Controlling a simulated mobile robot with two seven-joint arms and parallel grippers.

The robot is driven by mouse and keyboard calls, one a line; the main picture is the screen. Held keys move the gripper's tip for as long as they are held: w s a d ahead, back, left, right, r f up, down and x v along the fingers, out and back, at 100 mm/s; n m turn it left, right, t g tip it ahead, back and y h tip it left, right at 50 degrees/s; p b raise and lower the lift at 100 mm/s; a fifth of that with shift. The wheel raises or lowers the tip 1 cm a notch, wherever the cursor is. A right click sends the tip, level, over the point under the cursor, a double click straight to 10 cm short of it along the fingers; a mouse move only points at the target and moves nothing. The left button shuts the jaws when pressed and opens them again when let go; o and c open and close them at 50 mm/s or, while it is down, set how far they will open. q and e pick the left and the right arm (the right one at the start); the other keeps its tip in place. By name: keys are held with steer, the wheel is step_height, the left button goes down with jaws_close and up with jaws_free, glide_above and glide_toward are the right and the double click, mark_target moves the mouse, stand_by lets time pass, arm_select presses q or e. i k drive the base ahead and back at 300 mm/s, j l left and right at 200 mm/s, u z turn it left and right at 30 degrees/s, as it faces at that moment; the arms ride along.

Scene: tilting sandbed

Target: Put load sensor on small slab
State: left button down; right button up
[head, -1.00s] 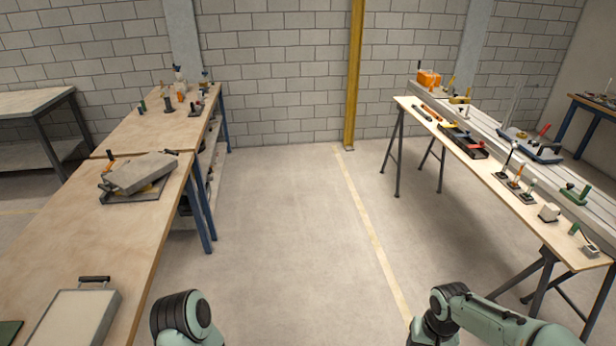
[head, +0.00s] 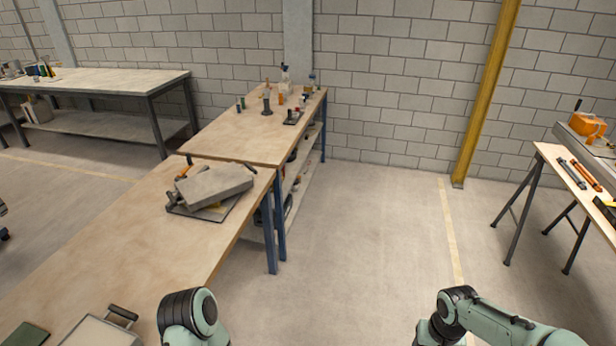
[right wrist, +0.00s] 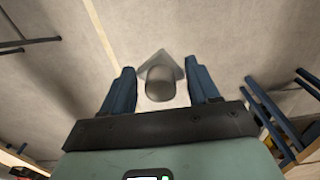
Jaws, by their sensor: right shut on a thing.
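My right gripper (right wrist: 160,67) shows in the right wrist view, with its blue fingers on both sides of a grey rounded piece on a diamond-shaped plate, which looks like the load sensor (right wrist: 160,85). The gripper is shut on it, above the floor. A grey slab (head: 214,186), which looks like the small slab, lies tilted on a dark plate (head: 203,214) on the near left table in the head view. The held piece is well away from the slab. My left gripper is not in view; only arm links show at the bottom of the head view.
The near table (head: 120,235) has bare wood in front of the slab. A pale flat box (head: 98,332) with a dark handle and a green mat (head: 25,335) lie at its front. Behind is another table (head: 225,130) with small items. Open floor (head: 350,240) lies to the right.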

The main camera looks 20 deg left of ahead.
mark_target(213, 181)
steer(key=i+l+u, duration=0.25)
steer(key=i, duration=1.1)
steer(key=i+j+z, duration=0.15)
steer(key=i+z, duration=0.2)
steer(key=i+j+z, duration=0.4)
steer(key=i, duration=0.15)
steer(key=j+z, duration=0.1)
steer(key=z, duration=0.6)
steer(key=i+j+z, duration=0.1)
steer(key=z, duration=0.65)
steer(key=j+z, duration=0.2)
steer(key=z, duration=0.5)
steer(key=j+z, duration=0.1)
steer(key=z, duration=0.6)
steer(key=k+j+z, duration=0.1)
steer(key=z, duration=1.35)
steer(key=k+z, duration=0.15)
steer(key=z, duration=0.55)
steer(key=k+z, duration=0.1)
steer(key=z, duration=0.6)
steer(key=l+z, duration=0.15)
steer(key=z, duration=0.3)
steer(key=k+l+z, duration=0.1)
steer(key=z, duration=0.3)
steer(key=l+z, duration=0.2)
steer(key=z, duration=0.25)
steer(key=l+z, duration=0.15)
steer(key=z, duration=0.3)
